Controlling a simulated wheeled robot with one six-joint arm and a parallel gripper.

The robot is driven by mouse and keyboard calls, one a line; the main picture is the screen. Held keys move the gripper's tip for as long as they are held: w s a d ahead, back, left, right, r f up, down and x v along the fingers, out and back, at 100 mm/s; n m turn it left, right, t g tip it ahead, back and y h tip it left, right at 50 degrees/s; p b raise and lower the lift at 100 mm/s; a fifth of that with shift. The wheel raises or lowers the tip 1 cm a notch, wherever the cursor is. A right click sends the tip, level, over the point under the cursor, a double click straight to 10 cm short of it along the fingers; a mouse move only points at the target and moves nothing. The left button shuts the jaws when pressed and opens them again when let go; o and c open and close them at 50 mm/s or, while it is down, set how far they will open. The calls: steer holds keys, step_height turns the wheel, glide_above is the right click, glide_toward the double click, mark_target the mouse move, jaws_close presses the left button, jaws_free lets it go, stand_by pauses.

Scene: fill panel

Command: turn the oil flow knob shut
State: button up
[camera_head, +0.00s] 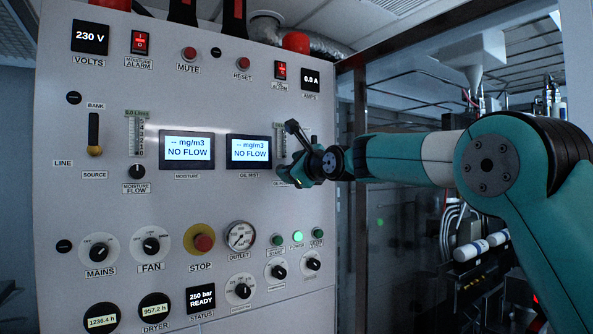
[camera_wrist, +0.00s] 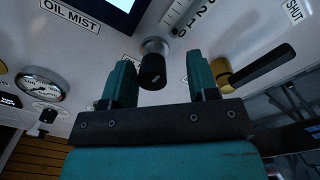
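The oil flow knob (camera_wrist: 153,66) is a dark, round knob with a metal collar on the panel, just below a numbered scale. In the wrist view my gripper (camera_wrist: 160,64) is open, with one teal finger on each side of the knob. Gaps show between the knob and both fingers, so the gripper is not closed on it. In the head view my gripper (camera_head: 304,166) is at the panel's right side, below and right of the oil mist display. There it hides the knob and most of its label.
A brass valve with a long black lever (camera_wrist: 262,70) stands out right of the fingers, near a SHUT label. The oil mist display (camera_head: 249,151) and an outlet gauge (camera_head: 240,236) are close by. Smaller knobs (camera_head: 278,272) sit lower on the panel.

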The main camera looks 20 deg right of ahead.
steer(key=shift+w+a+f, duration=0.1)
steer(key=shift+f, duration=0.1)
steer(key=b+v, duration=0.8)
steer(key=v, duration=0.9)
steer(key=shift+s+r, duration=0.2)
